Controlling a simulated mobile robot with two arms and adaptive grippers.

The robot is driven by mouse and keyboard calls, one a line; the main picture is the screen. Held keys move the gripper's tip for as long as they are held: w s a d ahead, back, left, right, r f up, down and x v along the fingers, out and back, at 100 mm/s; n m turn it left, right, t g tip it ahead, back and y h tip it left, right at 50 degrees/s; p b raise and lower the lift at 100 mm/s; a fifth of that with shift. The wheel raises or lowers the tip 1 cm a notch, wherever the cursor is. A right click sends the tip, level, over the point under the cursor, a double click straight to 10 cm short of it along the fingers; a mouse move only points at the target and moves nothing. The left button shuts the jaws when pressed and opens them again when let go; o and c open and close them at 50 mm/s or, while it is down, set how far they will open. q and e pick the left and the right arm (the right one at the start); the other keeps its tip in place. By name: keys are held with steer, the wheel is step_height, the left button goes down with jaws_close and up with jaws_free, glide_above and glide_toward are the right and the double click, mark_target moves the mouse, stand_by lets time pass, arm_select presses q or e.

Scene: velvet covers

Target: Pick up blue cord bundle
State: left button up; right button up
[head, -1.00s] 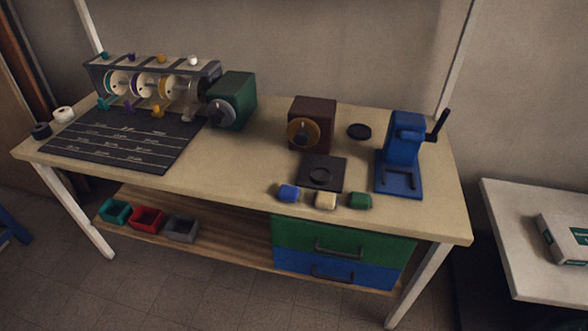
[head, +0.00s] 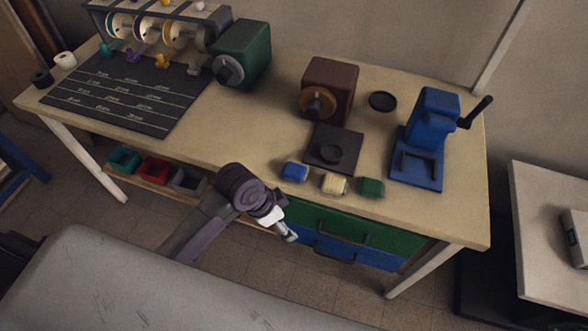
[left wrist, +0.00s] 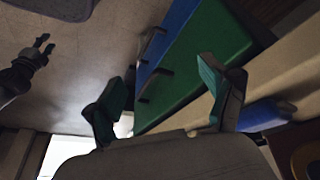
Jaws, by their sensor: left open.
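The blue cord bundle (head: 295,172) lies near the front edge of the workbench, left of a cream bundle (head: 334,184) and a green bundle (head: 371,188). My left gripper (head: 287,230) is in front of the bench edge, below and apart from the blue bundle. In the left wrist view its two fingers (left wrist: 165,95) are spread with nothing between them.
The workbench (head: 225,140) has a drawer unit (head: 352,229) under its front edge, near my left gripper. A black square stand (head: 333,146) lies behind the bundles. A blue crank device (head: 427,135) stands to their right. A dark mat (head: 125,93) covers the bench's left part.

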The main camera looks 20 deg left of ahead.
arm_select(q)
step_height(320, 180, up, 4)
steer(key=w+m, duration=0.2)
steer(key=m, duration=0.1)
steer(key=m+g, duration=0.3)
steer(key=m, duration=0.3)
glide_toward(293, 169)
steer(key=shift+h, duration=0.4)
steer(key=x, duration=0.2)
steer(key=p+x, duration=0.1)
steer(key=x, duration=0.1)
steer(key=shift+s+a+f, duration=0.1)
steer(key=shift+a+f, duration=0.1)
steer(key=shift+a, duration=0.2)
steer(key=shift+p+x, duration=0.7)
steer(key=shift+x, duration=1.95)
steer(key=shift+d, duration=0.1)
steer(key=c, duration=1)
steer(key=shift+c, duration=0.2)
arm_select(e)
steer(key=shift+w+r, duration=0.2)
steer(key=shift+r, duration=0.45)
steer(key=shift+w+r, duration=0.15)
steer(key=shift+r, duration=0.45)
arm_select(q)
steer(key=shift+r, duration=0.15)
